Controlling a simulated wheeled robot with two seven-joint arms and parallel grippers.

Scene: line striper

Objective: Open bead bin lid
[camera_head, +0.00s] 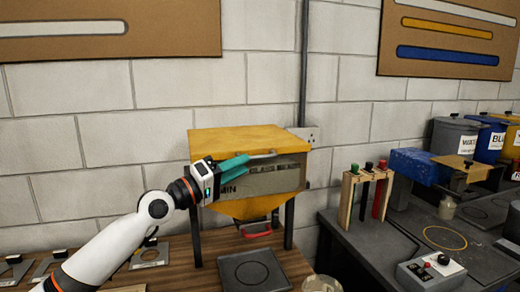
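The bead bin (288,178) is a yellow and grey box on dark legs, with a funnel-shaped bottom, standing on the wooden bench against the wall. Its flat yellow lid (245,138) looks closed. A pale bar handle (263,155) shows along the lid's front edge. My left gripper (244,162) reaches in from the lower left, in front of the bin and just below the lid's front edge. Its teal fingers point right, with the tips close to the left end of the handle; whether they touch it or are parted is unclear. The gripper hides part of the bin's front label. My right gripper is out of view.
A red handle (257,233) sits under the funnel, above a dark square plate (252,269). On the right, a grey bench (370,240) carries a wooden rack (365,195) with coloured-topped tools, a blue block (415,165) and a control box (432,271). Bins stand farther right.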

